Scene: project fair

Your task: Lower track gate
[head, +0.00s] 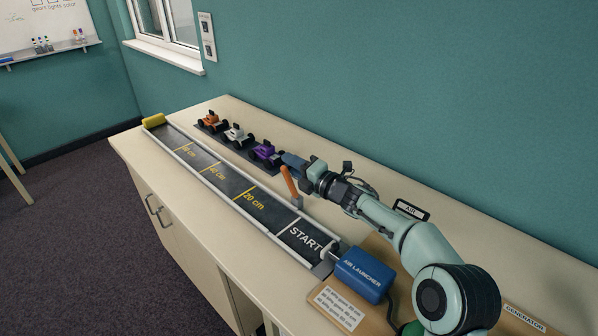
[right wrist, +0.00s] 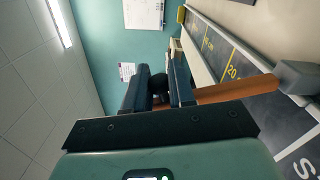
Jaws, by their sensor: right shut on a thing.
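The track gate is an orange bar (head: 289,181) on a small grey post (head: 297,202) at the track's far side, near START. The bar stands up steeply, tilted, and does not lie across the lane. My right gripper (head: 287,163) is at the bar's upper end and shut on it. In the right wrist view the orange bar (right wrist: 235,89) runs from between the fingers (right wrist: 158,98) to the grey post (right wrist: 298,77). The track (head: 228,184) is a dark lane with pale rails and yellow distance marks. My left gripper is not in view.
Orange, white and purple model cars (head: 265,151) stand in a row behind the track, the purple one close to my right gripper. A blue air launcher (head: 363,274) sits at the START end. A yellow block (head: 154,120) closes the far end. The lane is clear.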

